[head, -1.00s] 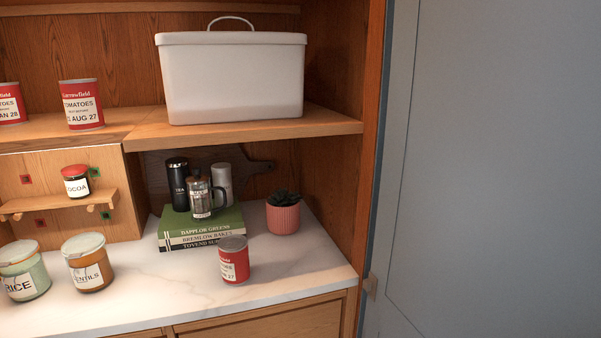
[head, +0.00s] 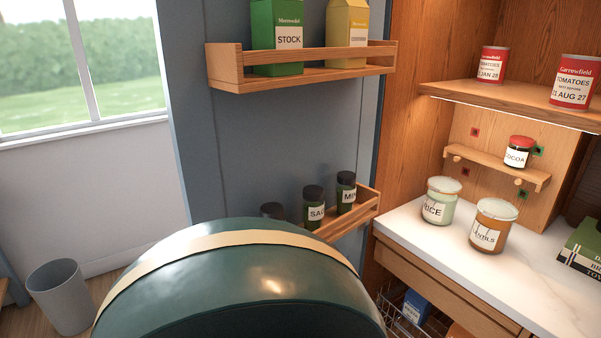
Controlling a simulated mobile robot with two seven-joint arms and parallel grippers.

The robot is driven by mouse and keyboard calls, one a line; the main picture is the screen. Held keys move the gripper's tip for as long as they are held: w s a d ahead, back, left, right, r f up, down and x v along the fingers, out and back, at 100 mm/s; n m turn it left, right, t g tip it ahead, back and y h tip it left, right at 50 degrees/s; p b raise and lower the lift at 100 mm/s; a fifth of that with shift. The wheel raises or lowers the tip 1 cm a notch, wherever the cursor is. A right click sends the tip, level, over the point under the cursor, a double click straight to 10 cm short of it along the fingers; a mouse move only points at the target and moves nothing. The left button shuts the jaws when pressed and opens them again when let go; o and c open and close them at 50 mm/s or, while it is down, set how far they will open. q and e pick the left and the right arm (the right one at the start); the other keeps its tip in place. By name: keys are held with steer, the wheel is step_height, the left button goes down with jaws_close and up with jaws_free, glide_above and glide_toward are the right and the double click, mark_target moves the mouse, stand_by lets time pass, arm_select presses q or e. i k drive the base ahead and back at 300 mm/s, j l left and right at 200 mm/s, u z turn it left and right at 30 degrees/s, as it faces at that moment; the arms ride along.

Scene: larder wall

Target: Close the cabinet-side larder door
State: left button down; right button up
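A blue-grey larder door (head: 285,130) stands open at the left side of the wooden larder. Its inner face is towards me and carries two wooden racks. The upper rack (head: 300,76) holds a green STOCK carton (head: 277,38) and a yellow carton (head: 345,38). The lower rack (head: 345,222) holds several dark-capped jars, such as one at its right end (head: 346,192). A large dark green rounded part of my own body hides the door's lower part. The right-hand door is out of view, and I cannot tell which door is the cabinet-side one. Neither gripper shows.
The marble counter (head: 410,222) bears a RICE jar (head: 439,203) and a LENTILS jar (head: 491,228). Tomato tins (head: 574,82) stand on the shelf above. A wire basket (head: 400,312) shows low down. A grey bin (head: 62,297) stands on the floor at left, below the window (head: 75,65).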

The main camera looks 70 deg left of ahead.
mark_target(243, 141)
steer(key=k+j, duration=0.15)
steer(key=k, duration=0.3)
steer(key=k+j, duration=0.1)
steer(key=k, duration=0.4)
steer(key=k+j, duration=0.3)
steer(key=j, duration=0.15)
steer(key=k+j, duration=0.3)
steer(key=j, duration=0.15)
steer(key=j+u, duration=0.1)
steer(key=j, duration=1)
steer(key=i+j, duration=0.1)
steer(key=j, duration=0.35)
steer(key=i+j, duration=0.15)
steer(key=j, duration=0.25)
